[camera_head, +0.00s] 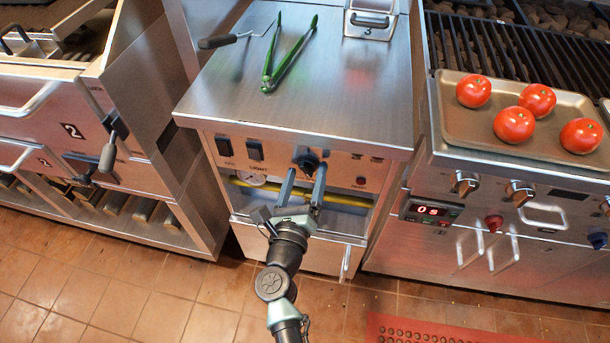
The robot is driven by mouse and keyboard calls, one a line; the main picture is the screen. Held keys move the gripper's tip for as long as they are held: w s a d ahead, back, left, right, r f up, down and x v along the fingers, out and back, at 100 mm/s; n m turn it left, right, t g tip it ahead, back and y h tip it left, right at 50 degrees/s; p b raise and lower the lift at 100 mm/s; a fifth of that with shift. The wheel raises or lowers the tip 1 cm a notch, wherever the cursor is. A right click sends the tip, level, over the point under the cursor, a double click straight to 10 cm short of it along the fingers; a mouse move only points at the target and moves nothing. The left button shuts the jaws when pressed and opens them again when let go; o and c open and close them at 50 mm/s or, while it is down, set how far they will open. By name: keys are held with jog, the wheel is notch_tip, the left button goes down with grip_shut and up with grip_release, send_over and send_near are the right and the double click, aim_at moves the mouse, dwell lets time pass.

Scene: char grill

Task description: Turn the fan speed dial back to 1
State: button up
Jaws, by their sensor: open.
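The dark round dial (307,158) sits on the front control panel of the middle steel counter, just under its top edge. Its pointer setting and numbers are too small to read. My gripper (306,171) is open, with its two fingers pointing up at the panel. The fingertips lie just below the dial in the picture, one to each side of it. I see nothing held between the fingers. Whether they touch the dial, I cannot tell.
Two black switches (239,149) are left of the dial, one labelled LIGHT. Green tongs (285,60) lie on the counter (350,95) above. Tiled floor (90,300) is open.

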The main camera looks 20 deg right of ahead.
grip_shut()
dwell(0.3)
